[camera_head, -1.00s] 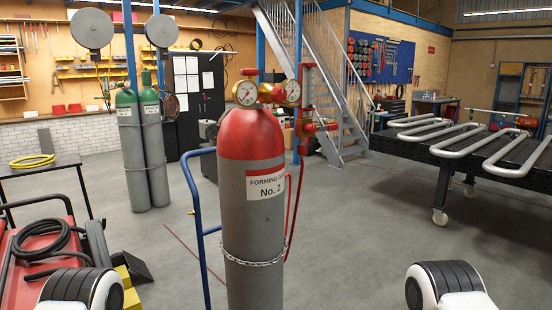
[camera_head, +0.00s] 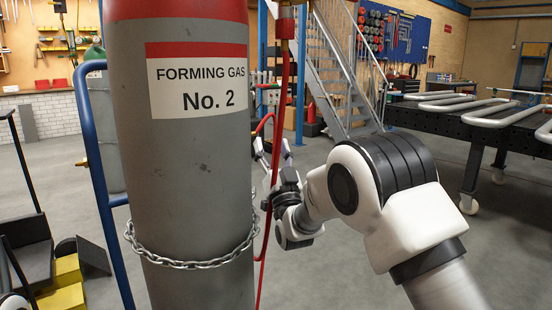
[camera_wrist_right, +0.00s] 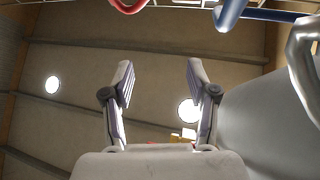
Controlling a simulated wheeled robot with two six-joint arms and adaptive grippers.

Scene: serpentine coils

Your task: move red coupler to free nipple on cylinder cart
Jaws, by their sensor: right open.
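The forming gas No. 2 cylinder (camera_head: 185,180), grey with a red top, fills the left-centre of the head view. A thin red hose (camera_head: 268,235) hangs along its right side. My right gripper (camera_head: 272,148) is open beside the cylinder, close to the hose; nothing shows between its fingers. My left gripper is not in view.
The cart's blue handle (camera_head: 90,150) rises left of the cylinder, and a chain (camera_head: 190,262) wraps it. A dark table with bent tubes (camera_head: 470,125) stands at the right. Metal stairs (camera_head: 335,65) are behind. Open floor lies between.

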